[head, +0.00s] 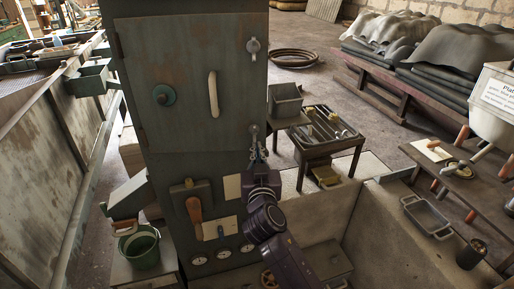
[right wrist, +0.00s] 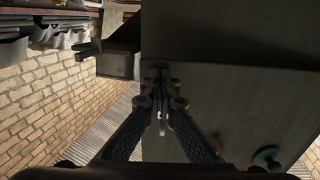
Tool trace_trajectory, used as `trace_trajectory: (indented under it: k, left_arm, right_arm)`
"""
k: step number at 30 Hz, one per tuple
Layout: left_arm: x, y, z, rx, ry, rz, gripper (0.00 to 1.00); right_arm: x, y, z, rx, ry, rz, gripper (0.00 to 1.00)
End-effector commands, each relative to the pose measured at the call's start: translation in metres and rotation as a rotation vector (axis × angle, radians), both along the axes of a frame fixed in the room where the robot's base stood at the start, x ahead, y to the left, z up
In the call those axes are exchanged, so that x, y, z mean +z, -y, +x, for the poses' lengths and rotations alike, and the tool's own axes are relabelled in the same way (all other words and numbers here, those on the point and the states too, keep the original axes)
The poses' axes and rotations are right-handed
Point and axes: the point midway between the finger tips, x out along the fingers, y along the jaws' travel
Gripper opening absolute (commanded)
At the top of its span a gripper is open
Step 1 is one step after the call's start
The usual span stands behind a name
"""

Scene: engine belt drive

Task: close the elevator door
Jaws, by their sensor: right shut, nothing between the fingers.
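The elevator door (head: 185,65) is a worn grey-green metal panel on the front of a tall cabinet, with a pale vertical handle (head: 213,94) and a round green knob (head: 164,95). It looks flush with the cabinet, but I cannot tell whether a small gap remains. An upper latch (head: 253,46) and a lower latch (head: 254,131) sit on its right side. My right gripper (head: 257,151) is shut and empty, just below the lower latch; I cannot tell whether they touch. In the right wrist view, the gripper (right wrist: 160,78) is against the grey panel (right wrist: 230,105). My left gripper is not in view.
Levers and gauges (head: 223,252) sit below the door. A small table with a tool tray (head: 322,128) stands right of the cabinet. A green bucket (head: 140,248) stands at lower left. A concrete trough (head: 375,215) lies at lower right. Open floor lies behind.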

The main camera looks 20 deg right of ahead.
Motion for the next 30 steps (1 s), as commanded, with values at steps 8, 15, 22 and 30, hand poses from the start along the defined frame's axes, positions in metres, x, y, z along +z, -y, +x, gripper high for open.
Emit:
trace_trajectory:
  k: [8, 15, 22, 30]
  left_arm:
    - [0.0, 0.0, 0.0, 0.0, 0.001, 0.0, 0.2]
    - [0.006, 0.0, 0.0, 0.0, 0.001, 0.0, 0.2]
    - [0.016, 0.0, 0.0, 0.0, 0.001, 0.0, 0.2]
    - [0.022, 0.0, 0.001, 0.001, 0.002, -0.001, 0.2]
  right_arm:
    - [0.0, 0.0, 0.0, 0.0, 0.001, 0.0, 0.0]
    - [0.001, 0.003, 0.017, 0.051, -0.002, -0.008, 0.0]
    - [0.003, 0.01, 0.055, 0.171, 0.0, -0.009, 0.0]
    - [0.001, 0.015, 0.086, 0.266, 0.0, -0.003, 0.0]
